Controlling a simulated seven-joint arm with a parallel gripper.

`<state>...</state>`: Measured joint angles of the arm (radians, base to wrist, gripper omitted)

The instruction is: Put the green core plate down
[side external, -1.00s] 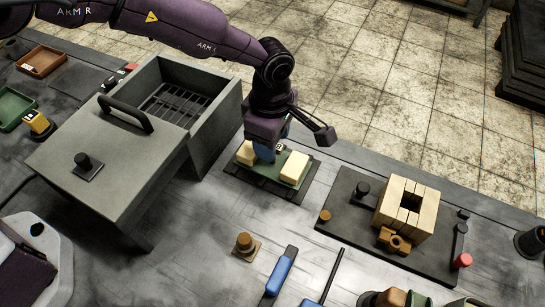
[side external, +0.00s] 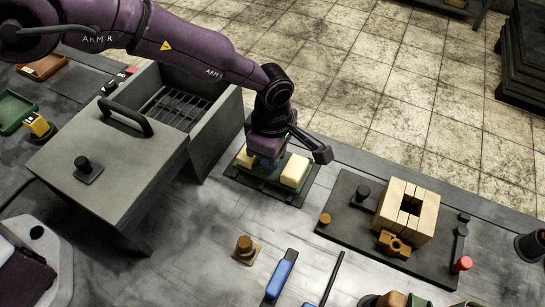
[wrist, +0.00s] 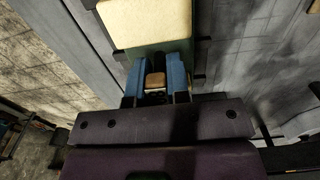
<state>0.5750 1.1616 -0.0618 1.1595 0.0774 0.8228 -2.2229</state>
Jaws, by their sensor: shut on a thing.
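The green core plate (side external: 272,176) lies over a dark slatted mat (side external: 295,201) in the middle of the bench, with a cream block at each end. The right block (side external: 295,171) is in clear view; the left block (side external: 246,158) is partly behind my gripper. My gripper (side external: 266,161) points down at the middle of the plate. In the wrist view, its blue fingers (wrist: 159,76) are shut around a small brown grip on the plate (wrist: 163,56), with a cream block (wrist: 145,20) just beyond. Whether the plate fully touches the mat I cannot tell.
A grey box (side external: 215,130) with a grate inside and a lid with a black handle (side external: 125,116) stands at left. A dark board (side external: 350,224) with a wooden block stack (side external: 408,208) is at right. Blue-handled tools (side external: 281,276) lie in front.

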